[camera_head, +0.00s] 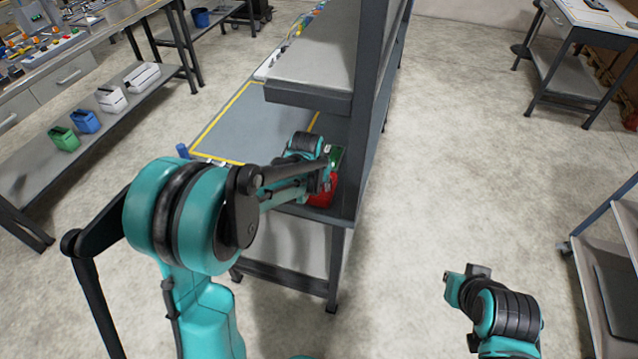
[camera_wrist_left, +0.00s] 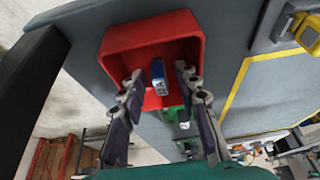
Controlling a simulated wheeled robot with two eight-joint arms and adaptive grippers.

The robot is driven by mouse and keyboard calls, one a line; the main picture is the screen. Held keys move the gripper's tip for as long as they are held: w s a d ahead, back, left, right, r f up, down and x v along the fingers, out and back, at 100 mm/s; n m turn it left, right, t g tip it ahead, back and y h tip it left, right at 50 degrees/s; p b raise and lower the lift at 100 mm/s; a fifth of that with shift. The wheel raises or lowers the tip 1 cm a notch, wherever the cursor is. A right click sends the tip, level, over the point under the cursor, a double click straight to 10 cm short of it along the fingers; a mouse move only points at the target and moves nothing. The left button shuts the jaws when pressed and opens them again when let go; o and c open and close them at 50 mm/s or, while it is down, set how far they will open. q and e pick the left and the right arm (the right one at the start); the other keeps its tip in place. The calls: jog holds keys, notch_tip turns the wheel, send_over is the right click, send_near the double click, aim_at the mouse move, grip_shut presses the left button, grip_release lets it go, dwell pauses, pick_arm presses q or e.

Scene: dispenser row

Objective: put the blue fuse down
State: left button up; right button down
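The blue fuse (camera_wrist_left: 159,76) shows in the left wrist view over the inside of a red bin (camera_wrist_left: 113,42), between my left gripper's fingers. My left gripper (camera_wrist_left: 158,88) is open, with a visible gap on each side of the fuse. I cannot tell whether the fuse rests on the bin floor. In the head view the red bin (camera_head: 322,193) is at the near right corner of the grey bench, and my left arm reaches to it. The left fingertips and the fuse are hidden there. My right arm is at lower right, away from the bench; its finger state is unclear.
The grey bench (camera_head: 233,125) has a yellow outline and a raised shelf (camera_head: 315,60). A dark post (camera_head: 362,110) stands close beside the red bin. A green item (camera_wrist_left: 175,115) is next to the bin. A blue cylinder (camera_head: 183,151) is at the bench's left edge.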

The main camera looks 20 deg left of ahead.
pick_arm(q)
jog(key=p+v, duration=0.3)
jog(key=v, duration=0.9)
jog(key=s+r+t, duration=0.2)
jog(key=s, duration=1.8)
jog(key=shift+s+t, duration=0.3)
jog(key=shift+s, duration=0.1)
jog(key=shift+r, duration=0.15)
